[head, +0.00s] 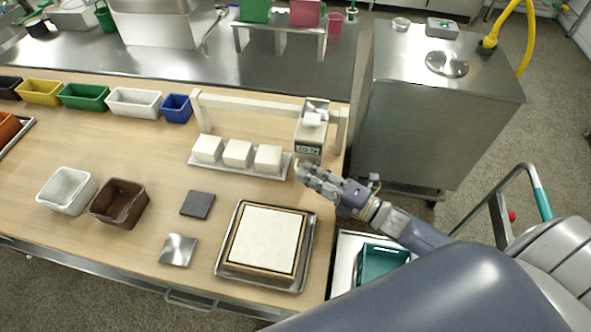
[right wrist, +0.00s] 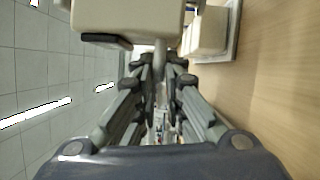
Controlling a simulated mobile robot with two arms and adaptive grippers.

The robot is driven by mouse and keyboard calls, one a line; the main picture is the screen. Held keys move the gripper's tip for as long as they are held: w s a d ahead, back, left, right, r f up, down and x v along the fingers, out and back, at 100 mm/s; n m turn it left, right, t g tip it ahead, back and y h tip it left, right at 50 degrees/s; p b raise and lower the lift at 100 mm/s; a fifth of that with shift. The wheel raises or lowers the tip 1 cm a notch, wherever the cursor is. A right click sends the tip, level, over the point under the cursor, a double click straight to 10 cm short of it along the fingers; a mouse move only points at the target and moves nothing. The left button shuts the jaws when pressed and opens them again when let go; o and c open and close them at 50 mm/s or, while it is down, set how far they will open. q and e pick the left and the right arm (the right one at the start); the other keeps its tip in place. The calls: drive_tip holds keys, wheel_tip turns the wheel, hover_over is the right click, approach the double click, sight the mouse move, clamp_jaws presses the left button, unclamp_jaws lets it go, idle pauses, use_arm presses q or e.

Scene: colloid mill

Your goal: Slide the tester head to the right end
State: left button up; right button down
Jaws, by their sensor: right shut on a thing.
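The tester head (head: 309,138) is a cream block with a small lit display. It hangs on the cream beam (head: 250,106), close to the right post (head: 342,131), with a narrow gap between. My right gripper (head: 300,170) is just below and in front of the head. In the right wrist view, my gripper (right wrist: 160,68) has its fingers closed around a short pale handle (right wrist: 160,50) under the head (right wrist: 125,18). The gripped part is mostly hidden by the fingers. My left gripper is not in view.
A tray (head: 215,164) with three white blocks (head: 238,153) stands under the beam, left of the head. A framed white sheet (head: 266,240) lies in front on a metal tray. The table's right edge is close. A steel cabinet (head: 420,130) stands beyond it.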

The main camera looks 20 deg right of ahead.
drive_tip(key=shift+d, duration=0.15)
drive_tip(key=c, duration=1.7)
unclamp_jaws()
drive_tip(key=shift+s+d, duration=0.1)
drive_tip(key=r+v, duration=0.1)
drive_tip(key=v, duration=1.1)
drive_tip(key=shift+f, duration=0.4)
drive_tip(key=shift+s, duration=0.1)
